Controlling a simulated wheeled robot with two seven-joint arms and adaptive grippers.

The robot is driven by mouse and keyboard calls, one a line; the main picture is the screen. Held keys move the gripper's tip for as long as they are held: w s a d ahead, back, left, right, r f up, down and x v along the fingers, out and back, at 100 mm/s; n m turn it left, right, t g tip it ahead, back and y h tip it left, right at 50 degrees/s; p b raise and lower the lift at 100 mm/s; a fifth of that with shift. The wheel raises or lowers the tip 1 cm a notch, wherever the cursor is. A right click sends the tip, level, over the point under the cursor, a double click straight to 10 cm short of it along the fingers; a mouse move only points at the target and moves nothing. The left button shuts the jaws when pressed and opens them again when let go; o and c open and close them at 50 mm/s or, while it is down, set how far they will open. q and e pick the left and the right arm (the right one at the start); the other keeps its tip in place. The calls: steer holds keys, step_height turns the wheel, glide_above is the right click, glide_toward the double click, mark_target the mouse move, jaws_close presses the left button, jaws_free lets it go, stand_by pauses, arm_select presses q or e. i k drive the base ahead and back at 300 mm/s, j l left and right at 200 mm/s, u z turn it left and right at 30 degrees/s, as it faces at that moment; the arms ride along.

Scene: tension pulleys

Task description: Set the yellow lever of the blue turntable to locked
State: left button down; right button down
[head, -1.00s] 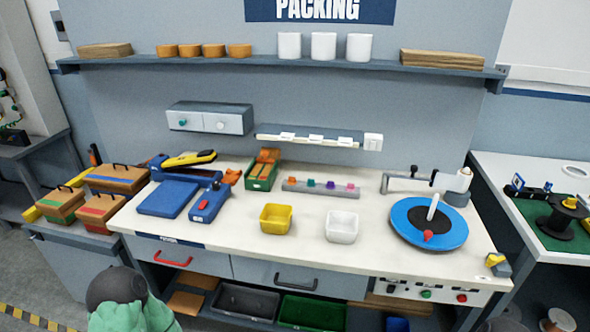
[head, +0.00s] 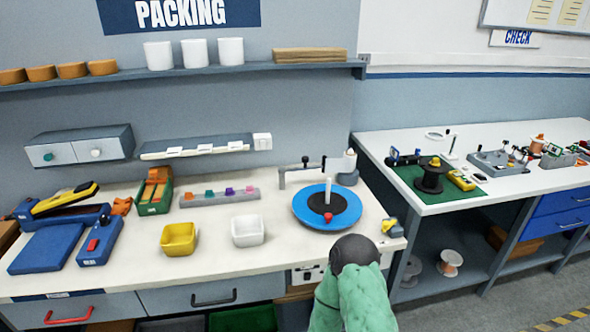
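The blue turntable (head: 346,217) lies flat near the right end of the white packing bench. It has a black centre, an upright white pin and a red piece at its front. A small yellow lever (head: 389,226) sits on a grey block at the bench's front right corner, right of the turntable and apart from the disc. The lever looks tilted, but it is too small to tell whether it is locked. Neither of my grippers is recognisable in the head view.
A dark rounded shape with a green lower part (head: 356,300) stands in front of the bench, below the turntable; I cannot tell what it is. A white bin (head: 247,232) and a yellow bin (head: 179,240) stand left.

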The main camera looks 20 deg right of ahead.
mark_target(386, 225)
steer(key=z, duration=1.6)
steer(key=i, duration=0.25)
